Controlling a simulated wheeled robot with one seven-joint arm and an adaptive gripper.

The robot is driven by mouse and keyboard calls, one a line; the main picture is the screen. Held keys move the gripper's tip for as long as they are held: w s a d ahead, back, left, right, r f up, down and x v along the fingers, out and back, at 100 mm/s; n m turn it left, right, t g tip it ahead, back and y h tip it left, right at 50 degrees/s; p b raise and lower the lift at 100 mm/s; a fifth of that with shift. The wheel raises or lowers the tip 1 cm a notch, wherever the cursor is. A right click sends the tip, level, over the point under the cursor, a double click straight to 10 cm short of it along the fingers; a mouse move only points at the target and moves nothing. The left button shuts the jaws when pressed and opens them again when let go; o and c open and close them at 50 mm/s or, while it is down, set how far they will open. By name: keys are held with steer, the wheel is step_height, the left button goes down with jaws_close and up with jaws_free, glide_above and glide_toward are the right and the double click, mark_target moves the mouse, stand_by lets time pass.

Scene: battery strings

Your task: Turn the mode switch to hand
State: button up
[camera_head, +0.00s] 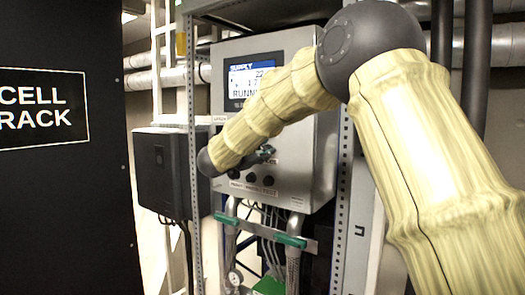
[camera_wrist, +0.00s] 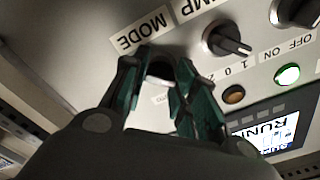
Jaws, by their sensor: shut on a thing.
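The mode switch (camera_wrist: 160,69) is a dark round knob in the wrist view, under a label reading MODE (camera_wrist: 141,33). My gripper (camera_wrist: 161,66) has its two green-and-black fingers on either side of this knob and is shut on it. The fingers cover much of the knob, so I cannot tell which way it points. In the head view my arm hides the switch, and only a small dark green part of my gripper (camera_head: 265,153) shows against the panel.
The grey control cabinet (camera_head: 290,50) carries a lit display (camera_head: 252,80). In the wrist view a pump selector knob (camera_wrist: 226,40), an amber lamp (camera_wrist: 233,95) and a lit green lamp (camera_wrist: 287,75) sit close to my fingers. A black cell rack (camera_head: 60,200) stands at left.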

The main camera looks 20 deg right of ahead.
steer(key=shift+f, duration=0.2)
steer(key=o, duration=1)
steer(key=shift+o, duration=0.2)
steer(key=shift+r, duration=0.1)
steer(key=v, duration=1.2)
steer(key=shift+d, duration=0.1)
